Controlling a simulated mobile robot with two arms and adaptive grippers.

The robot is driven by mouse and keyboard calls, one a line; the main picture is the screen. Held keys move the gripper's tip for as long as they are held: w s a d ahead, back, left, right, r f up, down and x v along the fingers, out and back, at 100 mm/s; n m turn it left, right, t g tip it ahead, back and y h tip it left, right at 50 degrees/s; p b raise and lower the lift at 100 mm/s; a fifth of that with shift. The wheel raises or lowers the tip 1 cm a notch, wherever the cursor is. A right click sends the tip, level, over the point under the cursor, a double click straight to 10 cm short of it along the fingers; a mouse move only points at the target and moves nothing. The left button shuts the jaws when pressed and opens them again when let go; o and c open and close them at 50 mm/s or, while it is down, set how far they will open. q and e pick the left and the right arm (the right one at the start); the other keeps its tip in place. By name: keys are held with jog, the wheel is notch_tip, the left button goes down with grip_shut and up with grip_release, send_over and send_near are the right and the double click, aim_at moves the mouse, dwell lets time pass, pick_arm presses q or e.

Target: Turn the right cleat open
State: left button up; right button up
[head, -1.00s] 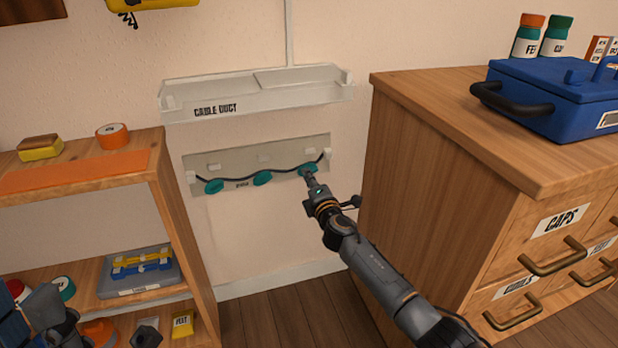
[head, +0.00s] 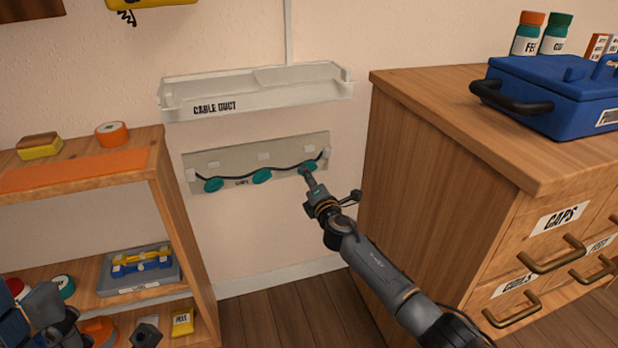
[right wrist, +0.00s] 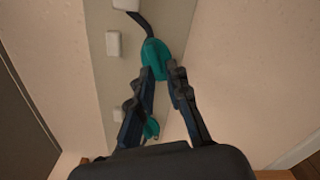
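The right cleat (head: 309,165) is a teal oval at the right end of a grey panel (head: 225,158) on the wall. A dark cable runs along the panel past it and two more teal cleats (head: 262,176) (head: 214,185). My right gripper (head: 306,173) is at the right cleat. In the right wrist view, the fingertips (right wrist: 163,72) are close together on either side of the cleat's near end (right wrist: 155,52) and appear to pinch it. Another cleat (right wrist: 151,128) shows behind the fingers. Dark parts of my left arm show at the lower left; its fingers are not clear.
A white cable duct (head: 255,95) juts from the wall above the panel. A wooden drawer cabinet (head: 430,165) stands close to the right of my right arm, with a blue case (head: 550,100) on top. A wooden shelf (head: 185,245) stands at the left.

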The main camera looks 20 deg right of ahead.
jog(key=shift+o, duration=1)
jog(key=shift+s, duration=0.1)
jog(key=s, duration=1.1)
jog(key=shift+s+d, duration=0.25)
jog(key=shift+s, duration=0.15)
